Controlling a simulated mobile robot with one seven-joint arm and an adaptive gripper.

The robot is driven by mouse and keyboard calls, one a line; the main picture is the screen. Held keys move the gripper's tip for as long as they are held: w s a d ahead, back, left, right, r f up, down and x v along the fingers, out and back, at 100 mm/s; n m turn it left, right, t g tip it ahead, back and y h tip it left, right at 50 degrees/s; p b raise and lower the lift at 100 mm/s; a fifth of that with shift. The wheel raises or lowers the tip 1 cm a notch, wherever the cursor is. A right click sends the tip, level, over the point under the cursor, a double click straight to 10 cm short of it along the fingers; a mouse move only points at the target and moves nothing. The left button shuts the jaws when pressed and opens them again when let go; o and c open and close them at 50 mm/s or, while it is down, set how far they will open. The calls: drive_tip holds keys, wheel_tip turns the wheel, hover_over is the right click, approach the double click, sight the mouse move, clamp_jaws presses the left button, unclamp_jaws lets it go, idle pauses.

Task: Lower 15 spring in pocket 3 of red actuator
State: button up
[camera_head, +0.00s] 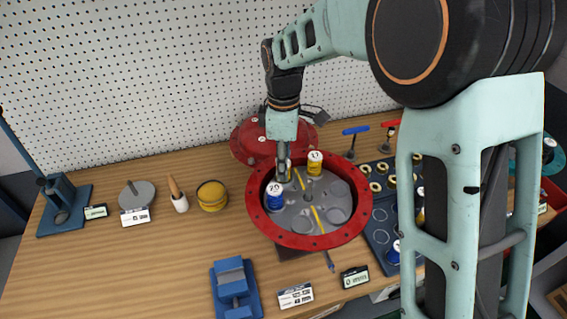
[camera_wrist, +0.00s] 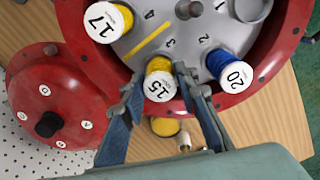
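The yellow 15 spring (camera_wrist: 159,80), with a white numbered cap, stands between the fingers of my gripper (camera_wrist: 160,82) in the wrist view. The fingers appear to touch its sides. It is inside the red actuator (camera_head: 258,216), near the wall and beside the printed 3; I cannot tell whether its lower end touches the pocket floor. In the head view my gripper (camera_head: 284,172) reaches down into the far left part of the bowl and hides this spring. A yellow 17 spring (camera_head: 315,163) and a blue 20 spring (camera_head: 275,198) stand in the bowl on either side.
A red cover (camera_head: 250,138) lies behind the actuator. A dark blue tray (camera_head: 378,238) with rings and springs is at the right. A blue vise (camera_head: 232,285) is in front, and a yellow round item (camera_head: 211,195) stands left. Bare bench lies at the left front.

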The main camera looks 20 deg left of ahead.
drive_tip(key=o, duration=0.4)
drive_tip(key=shift+c, duration=0.2)
wheel_tip(320, 180, up, 12)
idle(0.5)
